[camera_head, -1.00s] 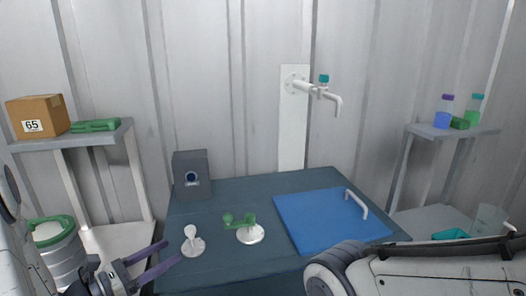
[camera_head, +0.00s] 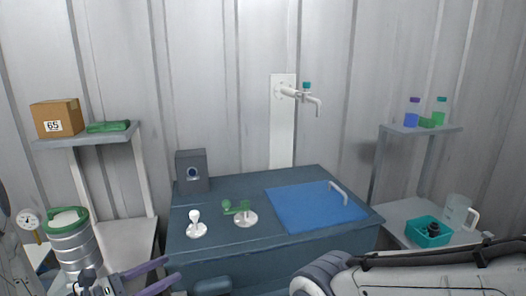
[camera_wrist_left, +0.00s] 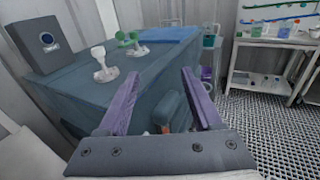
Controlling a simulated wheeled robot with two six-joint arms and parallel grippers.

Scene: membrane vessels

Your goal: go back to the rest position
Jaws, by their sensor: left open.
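My left gripper (camera_head: 160,272) shows at the lower left of the head view, with purple fingers apart and nothing between them. In the left wrist view its two purple fingers (camera_wrist_left: 160,105) are spread and empty, in front of the dark bench. My right arm crosses the lower right of the head view; its gripper cannot be made out. The dark bench (camera_head: 300,180) stands ahead, with a white knob piece (camera_head: 196,225), a green-handled valve piece (camera_head: 243,213) and a blue lid with a handle (camera_head: 315,208) on top.
A grey box (camera_head: 192,172) stands at the bench's back left. A metal vessel with a green rim (camera_head: 75,245) is at left. Shelves hold a cardboard box (camera_head: 57,118) and bottles (camera_head: 413,112). A teal tub (camera_head: 428,231) and a clear jug (camera_head: 457,213) sit at right.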

